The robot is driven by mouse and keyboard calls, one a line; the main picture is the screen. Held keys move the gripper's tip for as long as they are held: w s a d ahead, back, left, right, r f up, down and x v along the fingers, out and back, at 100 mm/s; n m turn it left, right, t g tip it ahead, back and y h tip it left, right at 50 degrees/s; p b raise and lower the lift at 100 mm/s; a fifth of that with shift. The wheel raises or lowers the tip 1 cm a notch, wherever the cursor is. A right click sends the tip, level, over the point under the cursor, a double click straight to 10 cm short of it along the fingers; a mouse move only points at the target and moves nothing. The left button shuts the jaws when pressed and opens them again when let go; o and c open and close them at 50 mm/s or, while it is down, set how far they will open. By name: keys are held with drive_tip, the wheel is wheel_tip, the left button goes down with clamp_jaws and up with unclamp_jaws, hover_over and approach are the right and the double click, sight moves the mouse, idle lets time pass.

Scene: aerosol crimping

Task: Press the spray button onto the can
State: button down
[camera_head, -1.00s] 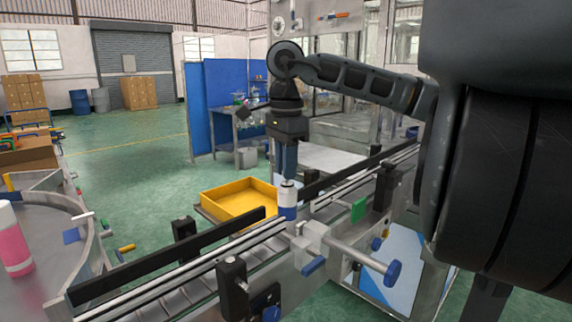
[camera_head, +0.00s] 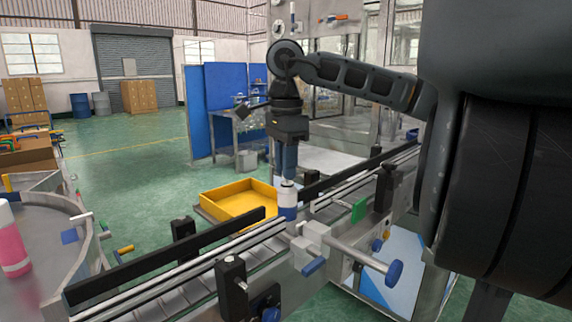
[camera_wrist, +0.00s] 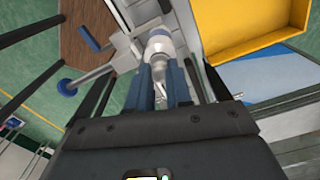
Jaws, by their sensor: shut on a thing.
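A blue can with a white upper part (camera_head: 287,206) stands upright on the conveyor between its guide rails. My gripper (camera_head: 287,178) points straight down directly over the can's top, its fingertips at or very close to it. In the wrist view, the two blue fingers (camera_wrist: 161,90) are close together, with the can's pale top (camera_wrist: 158,45) just beyond their tips. The gripper is shut on the spray button, which is mostly hidden between the fingers. I cannot tell whether the button is seated on the can.
A yellow tray (camera_head: 205,207) sits behind the conveyor. A metal clamp block with a blue knob (camera_head: 393,273) is beside the can at the front. Black guide rails (camera_head: 165,255) flank the belt.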

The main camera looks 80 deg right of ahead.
drive_tip(key=shift+c, duration=2)
unclamp_jaws()
drive_tip(key=shift+r, duration=0.1)
drive_tip(key=shift+r+p, duration=0.55)
drive_tip(key=shift+r, duration=1.05)
drive_tip(key=shift+r+p, duration=0.55)
drive_tip(key=shift+r, duration=1.25)
clamp_jaws()
